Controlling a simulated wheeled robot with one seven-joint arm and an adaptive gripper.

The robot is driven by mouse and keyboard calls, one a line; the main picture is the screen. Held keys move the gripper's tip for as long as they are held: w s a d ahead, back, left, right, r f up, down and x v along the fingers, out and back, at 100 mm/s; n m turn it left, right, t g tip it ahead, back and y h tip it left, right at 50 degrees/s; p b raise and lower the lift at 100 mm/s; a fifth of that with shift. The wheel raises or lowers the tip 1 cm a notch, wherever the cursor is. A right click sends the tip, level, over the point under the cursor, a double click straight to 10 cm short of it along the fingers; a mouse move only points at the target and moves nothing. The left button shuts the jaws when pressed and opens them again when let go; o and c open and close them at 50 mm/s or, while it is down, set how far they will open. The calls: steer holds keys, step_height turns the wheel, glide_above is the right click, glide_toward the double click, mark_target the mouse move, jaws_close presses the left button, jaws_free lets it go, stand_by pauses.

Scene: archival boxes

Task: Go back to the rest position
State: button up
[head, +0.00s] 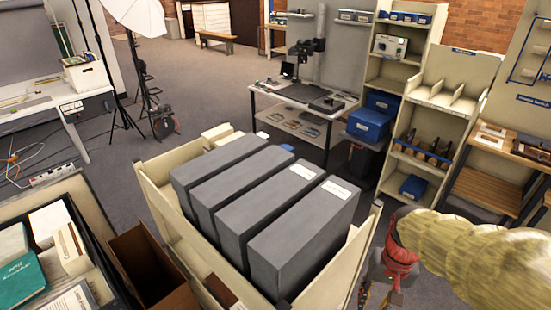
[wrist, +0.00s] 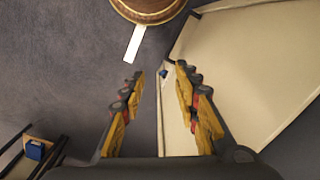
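My gripper (head: 376,290) hangs at the lower right of the head view, below my sleeved arm, just outside the right corner of a cream crate. In the wrist view my gripper (wrist: 160,72) has its two yellow-and-black fingers apart, with nothing held between them. Grey floor and the edge of a cream panel (wrist: 255,60) show between and beyond the fingers. Several long grey archival boxes (head: 265,195) stand side by side in the cream crate (head: 160,205). Two of them carry white labels on top.
A cream shelf unit (head: 437,95) with blue boxes stands behind on the right. A work table (head: 300,92) with equipment is at the back. A box of books (head: 90,225) is at the lower left. A round brown object (wrist: 148,10) tops the wrist view. Open floor (head: 215,85) lies behind the crate.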

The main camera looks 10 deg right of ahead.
steer(key=a+r+n+t, duration=0.5)
steer(key=a+r, duration=0.7)
steer(key=r, duration=0.2)
steer(key=shift+s+a+r+n+t, duration=0.15)
steer(key=shift+a+r+n+t, duration=0.05)
steer(key=shift+a+n+t, duration=0.1)
steer(key=shift+c, duration=0.4)
